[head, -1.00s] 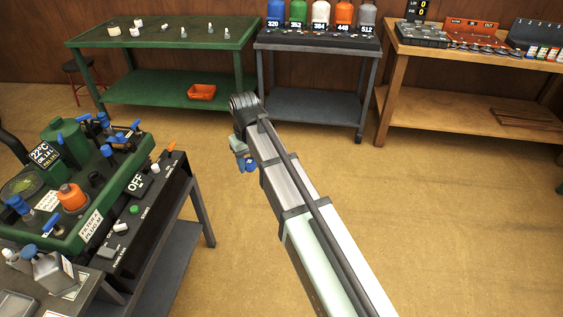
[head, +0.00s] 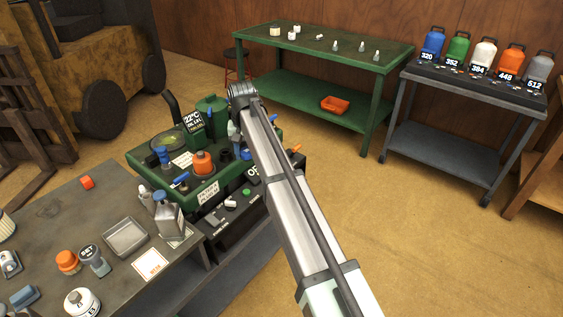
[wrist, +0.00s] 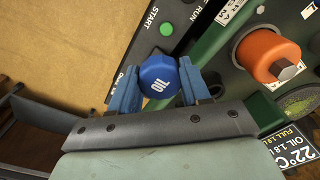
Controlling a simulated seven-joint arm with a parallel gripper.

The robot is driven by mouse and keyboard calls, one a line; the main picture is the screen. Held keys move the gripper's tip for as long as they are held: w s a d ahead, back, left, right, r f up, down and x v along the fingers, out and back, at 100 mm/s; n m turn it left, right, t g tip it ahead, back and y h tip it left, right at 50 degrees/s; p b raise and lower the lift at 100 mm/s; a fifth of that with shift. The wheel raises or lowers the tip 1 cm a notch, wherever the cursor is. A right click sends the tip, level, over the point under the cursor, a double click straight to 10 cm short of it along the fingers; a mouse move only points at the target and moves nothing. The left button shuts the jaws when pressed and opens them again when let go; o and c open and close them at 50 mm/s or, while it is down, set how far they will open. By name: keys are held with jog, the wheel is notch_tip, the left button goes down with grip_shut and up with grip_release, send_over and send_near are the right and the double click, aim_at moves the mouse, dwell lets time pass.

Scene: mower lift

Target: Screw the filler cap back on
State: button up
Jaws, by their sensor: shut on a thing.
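My gripper (wrist: 158,90) is shut on a blue filler cap (wrist: 160,76) marked OIL, gripped between its two blue fingers in the wrist view. In the head view the arm reaches over the right side of the green mower unit (head: 236,178), and the cap is hidden there. I cannot make out the open filler neck in either view.
An orange plug (head: 203,163) stands up from the unit, with blue handles beside it. A black control panel (head: 225,213) runs along the front. A grey bench (head: 110,200) with bottles and a tray is at left. Open floor (head: 400,230) lies to the right.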

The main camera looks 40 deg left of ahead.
jog(key=a+r+m, duration=0.1)
jog(key=a+m, duration=0.5)
jog(key=m, duration=0.5)
jog(key=w+a+r+m, duration=0.1)
jog(key=a+m, duration=0.5)
jog(key=m, duration=0.6)
jog(key=shift+w+a+r, duration=0.2)
jog(key=shift+a+r, duration=0.05)
jog(key=shift+r, duration=0.05)
jog(key=shift+f, duration=0.2)
jog(key=shift+f, duration=2.5)
jog(key=shift+f, duration=0.25)
jog(key=shift+f, duration=0.35)
